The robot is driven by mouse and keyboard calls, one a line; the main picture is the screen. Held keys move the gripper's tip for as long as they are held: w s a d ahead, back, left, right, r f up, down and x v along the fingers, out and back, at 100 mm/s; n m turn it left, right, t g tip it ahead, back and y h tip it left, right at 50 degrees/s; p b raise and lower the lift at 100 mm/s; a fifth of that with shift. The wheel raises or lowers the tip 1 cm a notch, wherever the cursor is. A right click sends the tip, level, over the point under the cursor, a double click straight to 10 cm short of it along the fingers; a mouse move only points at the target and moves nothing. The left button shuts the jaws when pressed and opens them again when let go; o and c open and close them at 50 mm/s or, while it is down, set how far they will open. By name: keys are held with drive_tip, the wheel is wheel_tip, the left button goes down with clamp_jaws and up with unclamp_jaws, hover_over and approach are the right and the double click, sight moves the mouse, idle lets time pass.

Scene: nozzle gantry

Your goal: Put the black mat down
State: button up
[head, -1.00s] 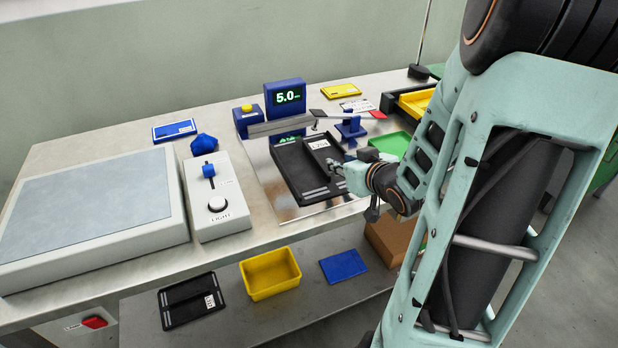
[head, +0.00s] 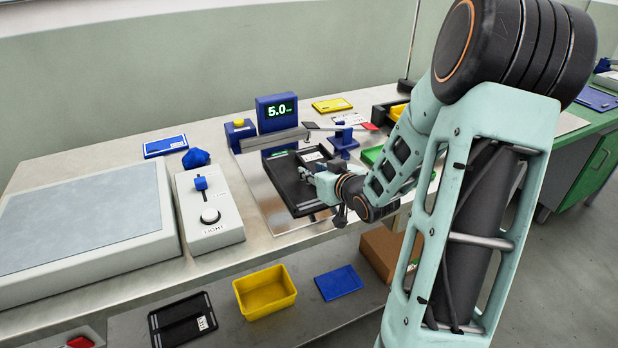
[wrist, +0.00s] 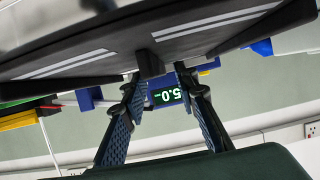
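The black mat (head: 285,183) is a shallow black piece with a raised middle rib, pale stripes near its front edge and a white label. In the head view it is over the shiny metal plate (head: 283,224) on the bench; I cannot tell whether it touches the plate. My gripper (head: 304,171) is at the mat's rib, and my arm hides part of the right side. In the wrist view the mat (wrist: 95,62) fills the top, and the two fingers of my gripper (wrist: 158,74) close in on either side of its rib.
A blue display (head: 277,113) reading 5.0 and a metal beam (head: 275,139) stand behind the mat. A grey control box (head: 207,210) is to its left. A second black mat (head: 182,320), a yellow bin (head: 265,291) and a blue mat (head: 338,282) are on the lower shelf.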

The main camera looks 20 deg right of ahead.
drive_tip(key=shift+w+f, duration=0.25)
drive_tip(key=shift+w, duration=0.45)
drive_tip(key=shift+c, duration=0.7)
clamp_jaws()
drive_tip(key=shift+r, duration=0.1)
